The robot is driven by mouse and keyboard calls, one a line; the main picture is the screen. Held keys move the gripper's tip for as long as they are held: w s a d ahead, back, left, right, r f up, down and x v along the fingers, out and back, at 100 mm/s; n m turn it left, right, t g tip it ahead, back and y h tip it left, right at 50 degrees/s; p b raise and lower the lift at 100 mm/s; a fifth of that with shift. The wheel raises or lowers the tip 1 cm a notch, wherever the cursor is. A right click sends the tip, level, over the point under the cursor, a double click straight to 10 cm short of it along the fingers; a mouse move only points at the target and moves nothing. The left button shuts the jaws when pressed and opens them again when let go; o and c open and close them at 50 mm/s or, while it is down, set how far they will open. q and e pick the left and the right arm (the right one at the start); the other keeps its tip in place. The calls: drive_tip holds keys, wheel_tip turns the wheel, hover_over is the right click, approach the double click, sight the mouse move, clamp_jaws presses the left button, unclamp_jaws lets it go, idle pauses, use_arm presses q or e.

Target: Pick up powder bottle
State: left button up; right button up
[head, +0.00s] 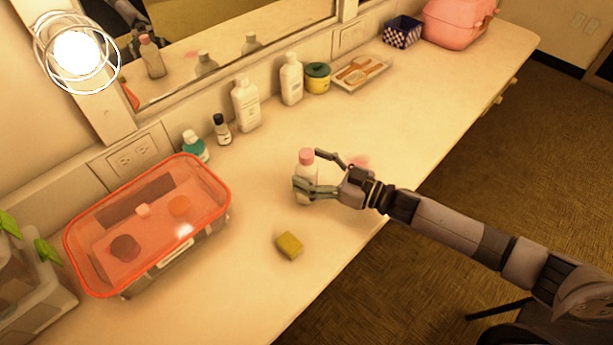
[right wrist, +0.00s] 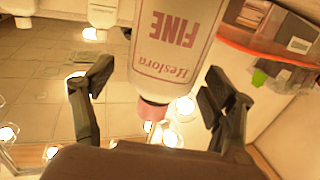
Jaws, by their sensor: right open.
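The powder bottle (head: 304,158), white with a pink cap, stands upright on the counter in the middle of the head view. My right gripper (head: 308,171) is open, with its fingers reaching around the bottle from the right and partly hiding its body. In the right wrist view, the bottle (right wrist: 178,45) appears upside down, with pink lettering reading "FINE". It lies between the two spread fingers of the right gripper (right wrist: 158,88), with gaps on both sides. My left gripper is not in view.
A yellow sponge (head: 289,245) lies in front of the bottle. A clear box with an orange rim (head: 222,200) stands at left. Several bottles, including a tall white one (head: 245,105), line the wall below the mirror (head: 215,35). The counter (head: 430,110) is clear at right.

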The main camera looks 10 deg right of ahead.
drive_tip(key=shift+w+a, duration=0.45)
drive_tip(key=shift+a, duration=0.15)
drive_tip(key=shift+s+d, duration=0.1)
drive_tip(key=shift+c, duration=0.4)
clamp_jaws()
